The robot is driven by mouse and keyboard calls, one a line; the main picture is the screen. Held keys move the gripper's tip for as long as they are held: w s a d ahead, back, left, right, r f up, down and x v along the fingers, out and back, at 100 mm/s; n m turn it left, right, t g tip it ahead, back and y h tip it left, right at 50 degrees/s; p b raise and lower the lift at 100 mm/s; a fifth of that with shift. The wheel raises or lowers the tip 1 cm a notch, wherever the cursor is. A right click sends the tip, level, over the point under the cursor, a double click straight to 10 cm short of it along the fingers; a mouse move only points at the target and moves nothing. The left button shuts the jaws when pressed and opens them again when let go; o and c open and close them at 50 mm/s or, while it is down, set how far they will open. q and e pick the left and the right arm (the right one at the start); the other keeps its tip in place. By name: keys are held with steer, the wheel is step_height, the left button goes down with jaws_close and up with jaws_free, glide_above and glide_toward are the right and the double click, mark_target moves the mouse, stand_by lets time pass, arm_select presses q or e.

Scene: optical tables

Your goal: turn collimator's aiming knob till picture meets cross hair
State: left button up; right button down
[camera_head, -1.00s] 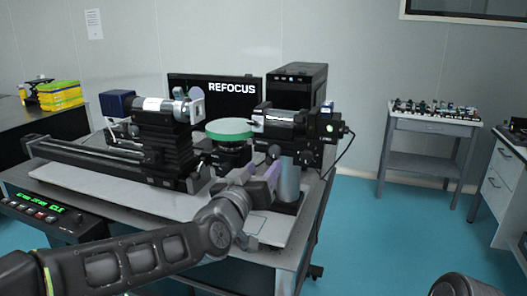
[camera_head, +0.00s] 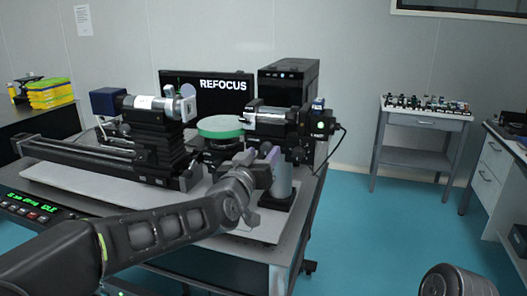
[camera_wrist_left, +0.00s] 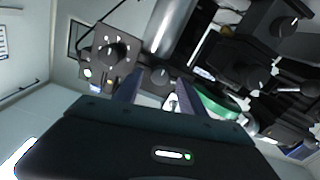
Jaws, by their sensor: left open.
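Two optical units with barrels stand on the bench: one with a blue box (camera_head: 107,101) at the left, and one with a silver barrel (camera_head: 268,115) on a metal post (camera_head: 281,185) at the right. I cannot tell which is the collimator. My left gripper (camera_head: 266,160) is below the right unit, close to the post, with open jaws. In the left wrist view a small dark knob (camera_wrist_left: 160,75) shows in the gap between the fingers (camera_wrist_left: 158,93), beyond the tips; I see no grip on it. Another knob (camera_wrist_left: 108,51) sits on a dark plate to its left.
A monitor (camera_head: 207,94) reads REFOCUS; no picture or cross hair shows. A green round disc (camera_head: 221,127) stands between the units. A control box (camera_head: 38,208) with green digits is at the left. A side table (camera_head: 424,117) stands at the back right. The blue floor between is clear.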

arm_select(q)
steer(key=shift+w+d, duration=0.2)
steer(key=shift+w, duration=0.5)
jaws_close()
